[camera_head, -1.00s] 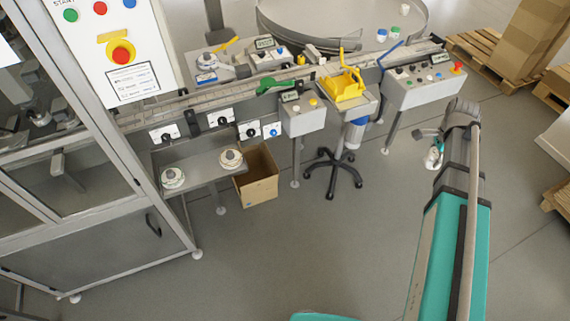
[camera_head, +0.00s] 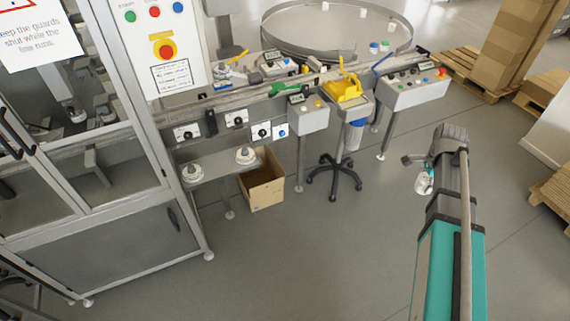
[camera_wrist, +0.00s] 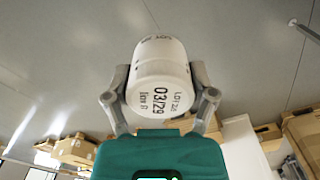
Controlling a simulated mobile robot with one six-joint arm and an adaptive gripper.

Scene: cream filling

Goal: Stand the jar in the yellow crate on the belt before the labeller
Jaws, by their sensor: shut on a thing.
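My gripper (camera_head: 428,165) is shut on a white jar (camera_head: 424,183), held over open floor at the right of the head view. In the wrist view the jar (camera_wrist: 160,78) sits between both fingers, with lot and date print facing the camera. A green part shows on it in the head view. The yellow crate (camera_head: 344,92) rests on a small wheeled stand beside the conveyor belt (camera_head: 240,92), well to the left of my gripper. I cannot tell what is in the crate. I cannot tell for sure which station is the labeller.
A guarded machine (camera_head: 105,240) stands at the left. A steel shelf (camera_head: 217,166) holds two round pieces, with an open cardboard box (camera_head: 262,190) nearby. A round turntable (camera_head: 400,36) is behind the belt. Pallets (camera_head: 471,74) stand at the right. The floor between is clear.

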